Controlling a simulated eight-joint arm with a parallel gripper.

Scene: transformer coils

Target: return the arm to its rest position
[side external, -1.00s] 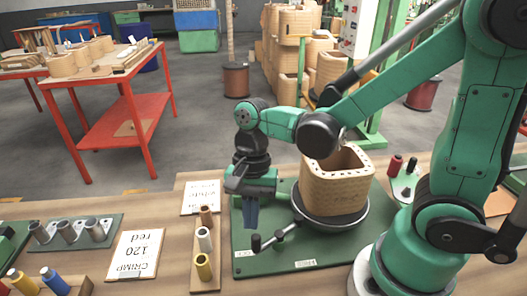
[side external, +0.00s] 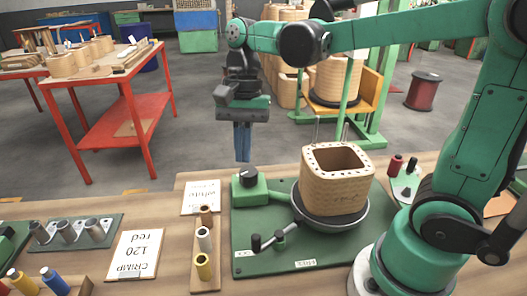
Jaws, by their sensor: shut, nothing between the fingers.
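My gripper (side external: 242,143) hangs pointing down in the air at the middle left of the view, over the back edge of the workbench. Its blue fingers are together with nothing between them. A tan transformer coil (side external: 336,190) with a square opening and holes around its top rim sits upright on a round grey turntable (side external: 354,222) on the green base plate (side external: 262,225). My gripper is apart from the coil, to its left and higher. A green box with a black knob (side external: 248,180) stands on the plate below my gripper.
A wooden strip (side external: 206,284) holds several small spools left of the plate. Cards (side external: 135,255), grey cylinders in a green rack (side external: 69,231) and coloured spools lie further left. A red spool (side external: 394,164) stands on the right. Air around my gripper looks clear.

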